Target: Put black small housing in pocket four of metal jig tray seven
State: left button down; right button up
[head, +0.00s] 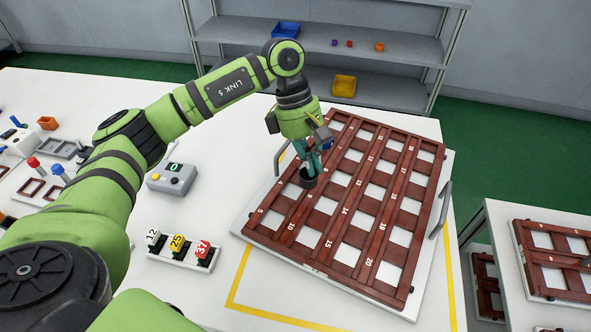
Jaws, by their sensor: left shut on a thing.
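My left gripper (314,163) is shut on a small black housing (308,180), held upright over the left side of a large tray (437,207). The tray has a pale metal edge, side handles and a reddish-brown grid with numbered white pockets. The housing is near the left column, above the corner marked 5; I cannot tell whether it is in a pocket or just above one. The gripper and housing hide part of that column, and the pocket number there is not readable. I see no tray number seven. My right gripper is not in view.
A holder (181,254) with tags 12, 25 and 37 stands left of the tray, near a grey box (172,179) with a green display. Yellow tape (237,284) marks the table. Another brown-grid tray (546,294) is at right. Shelves (330,50) stand behind.

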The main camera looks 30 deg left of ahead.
pick_arm(q)
jog(key=a+f, duration=0.1)
jog(key=a, duration=0.1)
jog(key=w+a+f+p, duration=0.1)
jog(key=a, duration=0.1)
jog(key=shift+a+f, duration=0.1)
jog(key=shift+f, duration=0.2)
notch_tip(320, 180, down, 4)
jog(key=shift+r+p, duration=0.15)
jog(key=shift+p, duration=0.6)
jog(key=shift+f+b, duration=0.3)
jog(key=c, duration=1.7)
grip_release()
jog(key=shift+r+p, duration=0.25)
jog(key=shift+p, duration=0.05)
jog(key=shift+w+a+r, duration=0.1)
jog(key=shift+a+r, duration=0.05)
jog(key=shift+r, duration=0.05)
jog(key=b+v, duration=0.3)
jog(key=v, duration=0.8)
jog(key=shift+r, duration=0.2)
